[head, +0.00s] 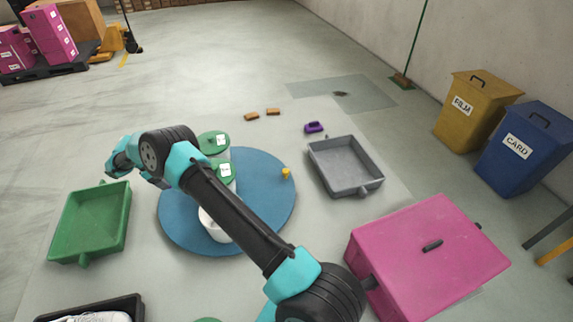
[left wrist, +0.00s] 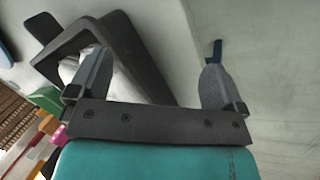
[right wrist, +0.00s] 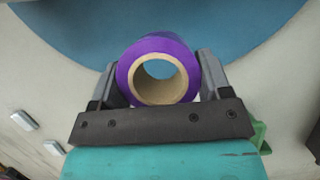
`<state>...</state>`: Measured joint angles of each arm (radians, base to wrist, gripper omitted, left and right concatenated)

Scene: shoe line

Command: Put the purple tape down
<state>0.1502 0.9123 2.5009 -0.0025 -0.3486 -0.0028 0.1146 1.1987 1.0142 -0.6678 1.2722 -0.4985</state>
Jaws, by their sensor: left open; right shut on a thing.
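The purple tape (right wrist: 160,45) is a roll with a tan cardboard core, seen in the right wrist view. My right gripper (right wrist: 158,82) is shut on it, one finger on each side. The core's open end faces the camera. In the head view my right arm reaches across to the left over the table, and I cannot make out the roll or the fingertips there. My left gripper (left wrist: 155,68) is open and empty in the left wrist view, near a dark tray (left wrist: 90,35) with a white shoe in it.
A round blue mat (head: 275,208) holds green-lidded containers (head: 214,143) and a small yellow piece (head: 286,174). A green tray (head: 90,222) stands left, a grey tray (head: 345,166) and a pink box (head: 425,255) right. A small purple object (head: 314,127) lies at the back.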

